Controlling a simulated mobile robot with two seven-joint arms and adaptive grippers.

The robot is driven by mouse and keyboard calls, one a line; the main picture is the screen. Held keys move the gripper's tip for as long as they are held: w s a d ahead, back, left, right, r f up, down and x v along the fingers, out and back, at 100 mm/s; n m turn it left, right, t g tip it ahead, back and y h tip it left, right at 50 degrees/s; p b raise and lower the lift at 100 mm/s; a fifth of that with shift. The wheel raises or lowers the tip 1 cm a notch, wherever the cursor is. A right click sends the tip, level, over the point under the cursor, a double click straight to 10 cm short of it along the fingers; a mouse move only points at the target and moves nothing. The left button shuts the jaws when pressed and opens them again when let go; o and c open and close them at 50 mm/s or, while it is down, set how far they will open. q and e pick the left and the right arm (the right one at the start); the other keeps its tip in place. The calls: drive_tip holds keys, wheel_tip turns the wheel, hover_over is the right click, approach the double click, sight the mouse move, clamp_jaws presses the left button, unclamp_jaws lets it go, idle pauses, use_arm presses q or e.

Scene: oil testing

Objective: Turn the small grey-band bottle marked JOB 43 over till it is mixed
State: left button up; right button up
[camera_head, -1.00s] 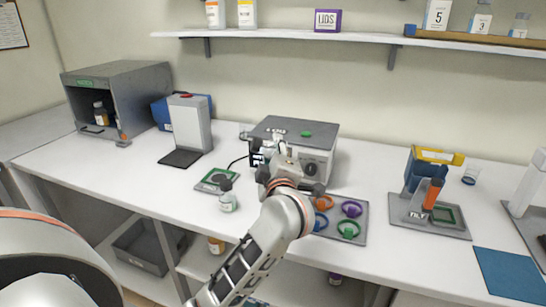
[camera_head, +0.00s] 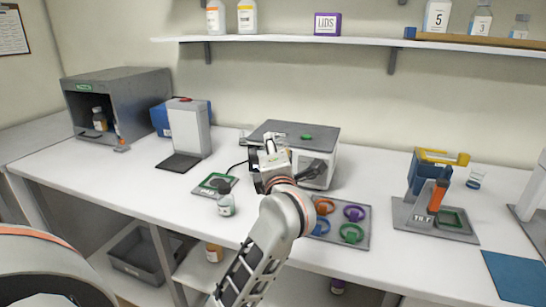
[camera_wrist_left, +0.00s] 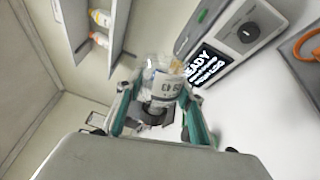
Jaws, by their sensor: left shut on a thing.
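My left gripper (camera_head: 270,160) is over the counter in front of the grey machine. In the left wrist view its fingers (camera_wrist_left: 160,112) are shut on a small clear bottle (camera_wrist_left: 162,84) with a white label; "43" is readable and the rest of the text is unclear. A dark part shows at the bottle's lower end in that view. Its tilt and grey band cannot be told, and in the head view it is mostly hidden by the gripper. My right gripper is not in view.
The grey machine (camera_head: 318,165) stands close behind the gripper; its screen (camera_wrist_left: 205,65) reads READY. Another dark-capped bottle (camera_head: 226,204) stands on the counter to the left, by a green-framed pad (camera_head: 205,188). A tray with coloured rings (camera_head: 365,228) lies to the right.

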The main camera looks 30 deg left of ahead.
use_arm(q)
drive_tip(key=shift+r, duration=0.1)
drive_tip(key=shift+n+b, duration=0.45)
drive_tip(key=shift+n, duration=0.05)
drive_tip(key=n+b, duration=0.1)
drive_tip(key=n, duration=0.1)
drive_tip(key=n+b, duration=0.2)
drive_tip(key=n, duration=0.1)
drive_tip(key=shift+f+n, duration=0.3)
drive_tip(key=shift+r, duration=0.3)
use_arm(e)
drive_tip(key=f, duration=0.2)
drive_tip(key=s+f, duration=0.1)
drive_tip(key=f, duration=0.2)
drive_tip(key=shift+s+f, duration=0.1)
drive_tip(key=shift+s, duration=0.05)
